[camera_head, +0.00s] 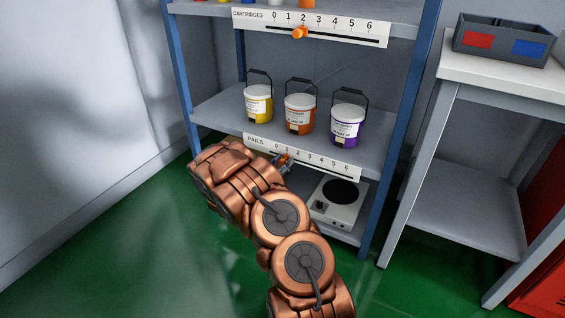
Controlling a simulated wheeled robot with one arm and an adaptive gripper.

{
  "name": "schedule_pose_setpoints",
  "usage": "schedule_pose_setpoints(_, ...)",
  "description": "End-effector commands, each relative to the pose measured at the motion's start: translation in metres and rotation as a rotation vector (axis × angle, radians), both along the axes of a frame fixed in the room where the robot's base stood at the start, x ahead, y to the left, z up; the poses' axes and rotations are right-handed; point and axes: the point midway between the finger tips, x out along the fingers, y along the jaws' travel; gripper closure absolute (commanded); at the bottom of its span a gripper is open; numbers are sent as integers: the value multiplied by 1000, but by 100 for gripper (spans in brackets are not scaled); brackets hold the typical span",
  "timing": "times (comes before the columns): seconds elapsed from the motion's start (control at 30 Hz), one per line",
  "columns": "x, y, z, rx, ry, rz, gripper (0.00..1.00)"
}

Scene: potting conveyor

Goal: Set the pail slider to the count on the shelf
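The PAILS scale (323,168) is a white strip on the front edge of the middle shelf, with numbers 0 to 6. Its orange slider knob (285,157) shows near the low end, around 0 to 1; the exact mark is hard to read. My gripper (284,163) is right at the knob, but it is too small and partly hidden to tell whether it grips it. On the shelf above stand three pails: a yellow pail (258,105), an orange pail (299,116) and a purple pail (346,126), all upright with black handles.
Above is the CARTRIDGES scale (345,33) with its own orange knob (300,33) near 2. A hotplate-like device (337,204) sits on the bottom shelf. A blue post (398,120) bounds the rack at right. A table (500,75) with a bin (503,42) stands beyond.

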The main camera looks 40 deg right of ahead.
Motion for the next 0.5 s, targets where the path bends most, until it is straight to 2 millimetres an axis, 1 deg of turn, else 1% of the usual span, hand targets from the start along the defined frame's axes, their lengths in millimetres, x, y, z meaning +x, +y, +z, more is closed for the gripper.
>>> schedule_pose_setpoints(0.03,0,0,0,0,0,0,68)
schedule_pose_setpoints(0.07,0,0,0,0,0,0,71)
schedule_pose_setpoints(0.33,0,0,0,0,0,0,99)
schedule_pose_setpoints(0.5,0,0,0,0,-1,-1,100)
